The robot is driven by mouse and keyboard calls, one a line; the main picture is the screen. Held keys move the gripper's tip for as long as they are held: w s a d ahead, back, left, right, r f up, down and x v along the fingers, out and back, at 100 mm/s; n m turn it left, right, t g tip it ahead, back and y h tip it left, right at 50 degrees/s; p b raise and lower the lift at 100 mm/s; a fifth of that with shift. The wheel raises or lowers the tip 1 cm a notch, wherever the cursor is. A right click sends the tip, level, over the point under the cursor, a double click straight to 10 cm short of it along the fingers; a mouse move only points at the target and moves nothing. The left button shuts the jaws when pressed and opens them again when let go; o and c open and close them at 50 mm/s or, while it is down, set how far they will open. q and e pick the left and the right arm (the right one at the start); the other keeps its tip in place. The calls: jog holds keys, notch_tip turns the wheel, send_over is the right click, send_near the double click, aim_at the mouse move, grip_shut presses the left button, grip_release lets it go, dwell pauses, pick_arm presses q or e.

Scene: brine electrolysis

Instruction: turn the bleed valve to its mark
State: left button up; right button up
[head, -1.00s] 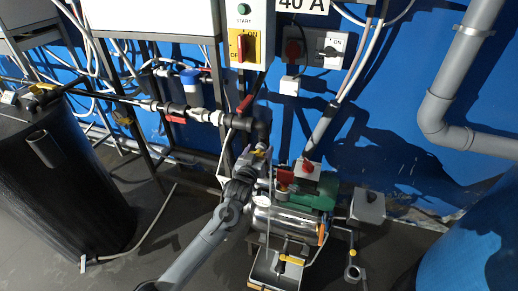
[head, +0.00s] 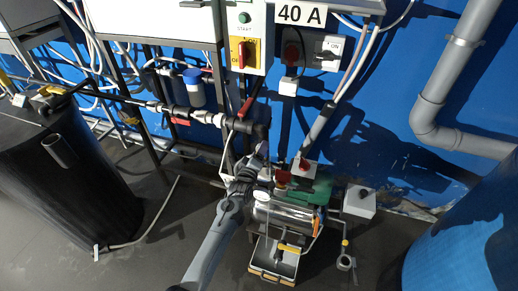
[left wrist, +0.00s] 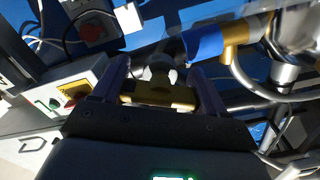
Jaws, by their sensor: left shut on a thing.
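My left gripper (head: 260,152) reaches up from the bottom of the head view to the pipework above the pump. In the left wrist view the gripper (left wrist: 160,78) has a finger on each side of a brass piece (left wrist: 152,93) with a round grey part behind it. The fingers are shut on this piece, which I take to be the bleed valve. In the head view my gripper hides the valve. I cannot make out a mark or how far the valve is turned. My right gripper is not in view.
A pump with a green part (head: 312,188) stands just right of my gripper, with a tray (head: 262,271) below it. A switch box (head: 243,35) hangs above. A black tank (head: 80,185) stands left and a blue tank (head: 470,250) right.

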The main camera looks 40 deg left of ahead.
pick_arm(q)
jog(key=shift+n+p, duration=1.25)
jog(key=shift+n, duration=1.55)
jog(key=o, duration=1.1)
jog(key=shift+c, duration=0.2)
